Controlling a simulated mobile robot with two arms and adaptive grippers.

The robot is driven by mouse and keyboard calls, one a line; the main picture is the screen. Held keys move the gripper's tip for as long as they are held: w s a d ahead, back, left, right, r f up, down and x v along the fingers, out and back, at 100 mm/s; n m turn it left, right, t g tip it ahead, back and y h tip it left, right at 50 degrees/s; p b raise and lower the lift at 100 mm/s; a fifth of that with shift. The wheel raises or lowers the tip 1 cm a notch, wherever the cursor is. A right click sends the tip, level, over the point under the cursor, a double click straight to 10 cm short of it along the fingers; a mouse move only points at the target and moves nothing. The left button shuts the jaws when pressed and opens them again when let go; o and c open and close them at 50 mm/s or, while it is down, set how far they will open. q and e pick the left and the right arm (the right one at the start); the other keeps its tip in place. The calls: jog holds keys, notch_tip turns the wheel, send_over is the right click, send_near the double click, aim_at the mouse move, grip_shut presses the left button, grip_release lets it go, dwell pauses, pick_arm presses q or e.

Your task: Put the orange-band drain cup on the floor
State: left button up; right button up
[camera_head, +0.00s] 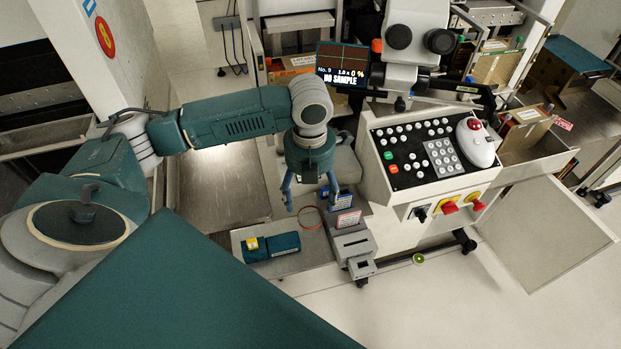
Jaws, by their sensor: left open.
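A thin orange-red ring (310,217) shows on the grey shelf below my left gripper; it looks like the band of the drain cup, but the cup's walls are too faint to make out. My left gripper (311,199) points down above the shelf. Its two fingers are spread apart with nothing between them, and the ring lies just below and between them in the picture. The pale floor (400,310) shows in front of the machine. My right gripper is not in view.
A dark teal device with a yellow patch (279,246) sits left of the ring. Small blue and red-labelled boxes (346,217) and a grey block (354,245) stand right. The button panel (425,155) rises farther right. A green ring-shaped item (418,258) is near the machine's foot.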

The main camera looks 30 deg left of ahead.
pick_arm(q)
send_over(310, 217)
jog(key=f, duration=0.4)
jog(key=shift+d+f, duration=0.15)
jog(key=shift+d, duration=0.05)
jog(key=shift+f, duration=0.25)
jog(key=shift+w+a+f+p, duration=0.15)
jog(key=shift+f+p, duration=0.6)
jog(key=shift+f, duration=1.95)
jog(key=c, duration=1.3)
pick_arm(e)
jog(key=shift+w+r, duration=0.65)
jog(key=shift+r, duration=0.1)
pick_arm(q)
jog(key=shift+r, duration=0.1)
